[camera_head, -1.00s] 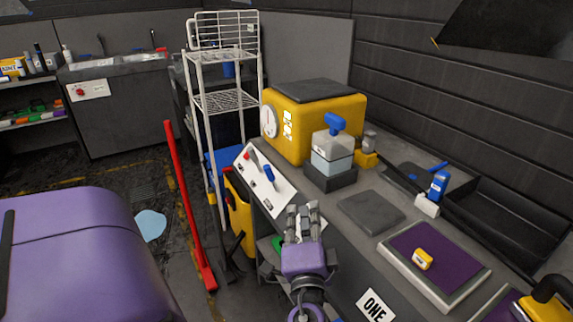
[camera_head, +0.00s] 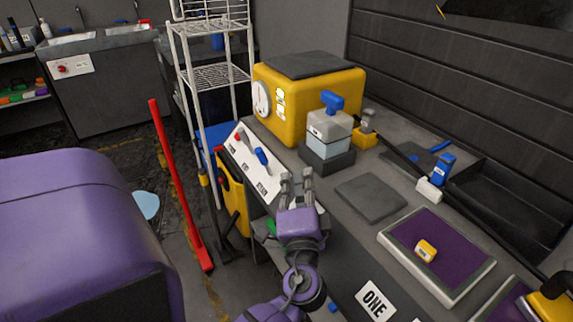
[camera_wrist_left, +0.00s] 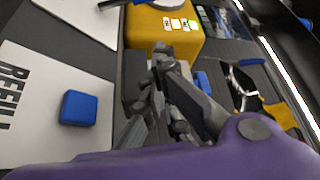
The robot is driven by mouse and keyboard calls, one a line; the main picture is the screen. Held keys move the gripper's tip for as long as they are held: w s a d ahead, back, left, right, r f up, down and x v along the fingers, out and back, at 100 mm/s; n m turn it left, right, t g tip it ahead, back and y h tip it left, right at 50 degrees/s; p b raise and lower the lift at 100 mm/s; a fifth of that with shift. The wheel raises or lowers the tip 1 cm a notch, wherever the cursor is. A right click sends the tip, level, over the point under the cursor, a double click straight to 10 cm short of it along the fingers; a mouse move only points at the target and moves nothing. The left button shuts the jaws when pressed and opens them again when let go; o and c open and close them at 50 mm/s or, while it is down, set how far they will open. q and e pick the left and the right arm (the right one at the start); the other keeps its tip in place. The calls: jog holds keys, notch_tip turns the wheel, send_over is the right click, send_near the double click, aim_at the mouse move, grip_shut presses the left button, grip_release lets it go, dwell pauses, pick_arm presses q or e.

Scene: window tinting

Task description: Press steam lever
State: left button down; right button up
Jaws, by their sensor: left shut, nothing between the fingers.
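A white slanted control panel (camera_head: 250,168) on the bench's left face carries a red-tipped lever (camera_head: 239,135) and a blue lever (camera_head: 262,156). I cannot read which one is labelled steam. My left gripper (camera_head: 297,175) is shut and empty, right of the panel's lower part and apart from both levers. In the left wrist view, the gripper's fingers (camera_wrist_left: 162,78) point toward the yellow machine, and a blue block-shaped control (camera_wrist_left: 80,108) sits to their left on a white plate marked with partly cut-off lettering. My right gripper is out of view.
A yellow machine (camera_head: 310,98) with a dial and a blue-handled clear container (camera_head: 329,130) stand behind the gripper. A flat grey pad (camera_head: 371,197) and a purple tray (camera_head: 437,250) lie right. A red bar (camera_head: 178,185) and wire rack (camera_head: 212,75) stand left.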

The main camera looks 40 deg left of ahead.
aim_at(264, 162)
pick_arm(q)
jog(key=p+x, duration=0.1)
jog(key=x, duration=0.2)
jog(key=p+x, duration=0.1)
jog(key=x, duration=0.2)
jog(key=p+x, duration=0.1)
jog(key=x, duration=0.3)
jog(key=shift+r, duration=0.25)
jog(key=s, duration=0.1)
jog(key=s+a+f, duration=0.1)
jog(key=s, duration=0.1)
jog(key=shift+s+a+f, duration=0.1)
jog(key=shift+a+f, duration=0.05)
jog(key=shift+f, duration=0.05)
jog(key=shift+s+a+f, duration=0.1)
jog(key=shift+s+f, duration=0.05)
jog(key=shift+s, duration=0.1)
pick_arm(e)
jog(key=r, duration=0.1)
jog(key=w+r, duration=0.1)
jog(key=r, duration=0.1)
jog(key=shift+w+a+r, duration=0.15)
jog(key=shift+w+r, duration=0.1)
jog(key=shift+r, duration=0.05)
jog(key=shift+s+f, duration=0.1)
